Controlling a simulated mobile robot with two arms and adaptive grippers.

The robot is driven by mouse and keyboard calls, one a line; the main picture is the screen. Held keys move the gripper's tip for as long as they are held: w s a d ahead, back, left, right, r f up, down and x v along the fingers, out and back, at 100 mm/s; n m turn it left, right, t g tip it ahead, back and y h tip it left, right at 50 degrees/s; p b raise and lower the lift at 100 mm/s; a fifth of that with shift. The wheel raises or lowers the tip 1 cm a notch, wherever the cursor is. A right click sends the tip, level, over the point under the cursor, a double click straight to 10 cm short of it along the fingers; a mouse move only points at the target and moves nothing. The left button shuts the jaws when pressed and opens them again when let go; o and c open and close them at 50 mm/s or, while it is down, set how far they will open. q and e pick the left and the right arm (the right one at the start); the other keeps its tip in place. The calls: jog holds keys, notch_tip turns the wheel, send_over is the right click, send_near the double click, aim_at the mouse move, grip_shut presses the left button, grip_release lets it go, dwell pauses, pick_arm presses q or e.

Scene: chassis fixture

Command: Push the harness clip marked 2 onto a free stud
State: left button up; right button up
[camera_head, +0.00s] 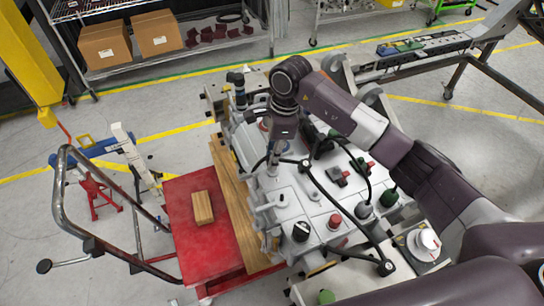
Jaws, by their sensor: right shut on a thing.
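The grey chassis fixture (315,205) fills the middle of the view, with a black cable harness running across its top. My right gripper (273,163) points down over the fixture's left part, its arm coming in from the right. It is shut on a small part at its fingertips, which looks like a harness clip; its mark is too small to read. A black cable runs beside the fingertips to a round black piece (304,165). Small upright pegs stand on the fixture, but I cannot tell which are free studs. My left gripper is out of view.
Black, red and green knobs and connectors, such as a black cap (301,231) and a red one (335,221), stand up from the fixture. A red cart (215,245) with a wooden block (203,207) is at left. A shelf with cardboard boxes (105,44) stands behind.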

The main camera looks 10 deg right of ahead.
jog(key=shift+b, duration=0.3)
dwell(0.5)
jog(key=shift+f, duration=0.2)
jog(key=shift+f+b, duration=0.8)
jog(key=shift+b, duration=0.15)
jog(key=shift+f+b, duration=0.6)
jog(key=o, duration=0.9)
jog(key=shift+r, duration=0.1)
jog(key=shift+r+p, duration=1.25)
jog(key=shift+r, duration=1.8)
